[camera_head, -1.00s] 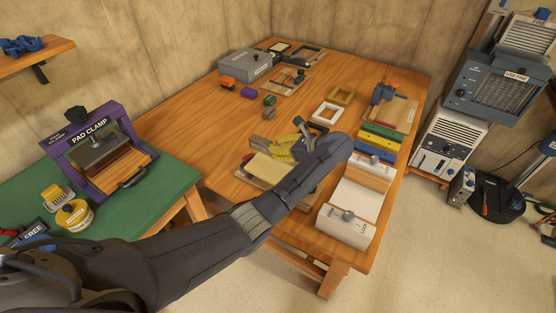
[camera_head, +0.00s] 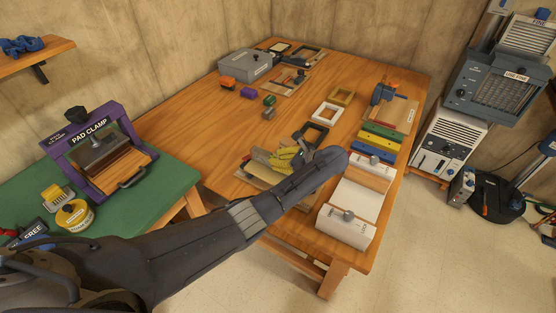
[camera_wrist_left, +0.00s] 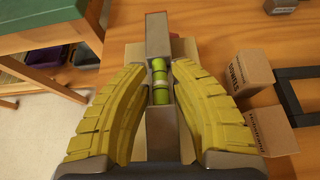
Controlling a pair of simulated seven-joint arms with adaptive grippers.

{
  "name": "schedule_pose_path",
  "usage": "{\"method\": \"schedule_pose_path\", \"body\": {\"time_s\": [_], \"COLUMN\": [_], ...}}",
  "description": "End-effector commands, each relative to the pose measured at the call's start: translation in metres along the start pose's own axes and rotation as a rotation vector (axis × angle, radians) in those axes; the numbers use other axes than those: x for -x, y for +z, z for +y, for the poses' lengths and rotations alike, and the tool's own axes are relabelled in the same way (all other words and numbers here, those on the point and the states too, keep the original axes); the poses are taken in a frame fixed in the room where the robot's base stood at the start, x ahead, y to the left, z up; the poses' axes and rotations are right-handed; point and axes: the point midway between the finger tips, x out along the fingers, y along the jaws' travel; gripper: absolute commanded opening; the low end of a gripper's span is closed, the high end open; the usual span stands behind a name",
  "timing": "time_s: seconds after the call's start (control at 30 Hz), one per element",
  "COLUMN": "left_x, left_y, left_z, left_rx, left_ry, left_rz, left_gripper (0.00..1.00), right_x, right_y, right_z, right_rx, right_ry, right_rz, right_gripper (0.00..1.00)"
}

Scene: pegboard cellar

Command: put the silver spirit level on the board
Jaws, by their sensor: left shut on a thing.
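The silver spirit level (camera_wrist_left: 158,35) is a grey bar with a green vial. It lies lengthwise between the two yellow ribbed fingers of my left gripper (camera_wrist_left: 160,95), which is shut on it. In the head view the gripper (camera_head: 287,158) is over the near part of the wooden table, and the level's grey end (camera_head: 262,155) shows to its left. The pale board (camera_head: 262,174) lies below the level and is partly hidden by my arm. The board also shows beside the level in the wrist view (camera_wrist_left: 187,50). I cannot tell whether they touch. My right gripper is not in view.
A black frame (camera_head: 310,133) and a white frame (camera_head: 327,113) lie beyond the gripper. Small boxes (camera_wrist_left: 248,72) are close right of it in the wrist view. Coloured bars (camera_head: 380,138) and a white roll-shaped item (camera_head: 348,217) are at right. The table's left middle is clear.

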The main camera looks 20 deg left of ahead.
Motion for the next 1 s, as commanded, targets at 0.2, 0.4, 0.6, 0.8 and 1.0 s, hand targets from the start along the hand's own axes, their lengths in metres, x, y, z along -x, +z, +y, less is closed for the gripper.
{"method": "schedule_pose_path", "body": {"time_s": [0.2, 0.4, 0.6, 0.8, 1.0], "left_x": [-0.002, -0.003, -0.003, -0.002, 0.019], "left_y": [-0.004, -0.006, -0.005, -0.003, -0.001], "left_z": [0.000, 0.000, 0.000, 0.000, 0.000], "left_rx": [0.000, 0.000, 0.000, 0.002, 0.001], "left_ry": [0.001, 0.000, 0.000, 0.000, -0.002], "left_rz": [0.001, 0.000, 0.000, 0.000, 0.004], "left_gripper": [0.00, 0.38, 0.48, 0.48, 0.48], "right_x": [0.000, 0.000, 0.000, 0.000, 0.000], "right_y": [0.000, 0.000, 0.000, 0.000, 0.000], "right_z": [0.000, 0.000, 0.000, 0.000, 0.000], "right_rx": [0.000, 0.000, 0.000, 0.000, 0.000], "right_ry": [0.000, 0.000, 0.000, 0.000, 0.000], "right_rz": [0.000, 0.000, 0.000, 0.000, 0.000], "right_gripper": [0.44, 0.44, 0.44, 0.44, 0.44]}}
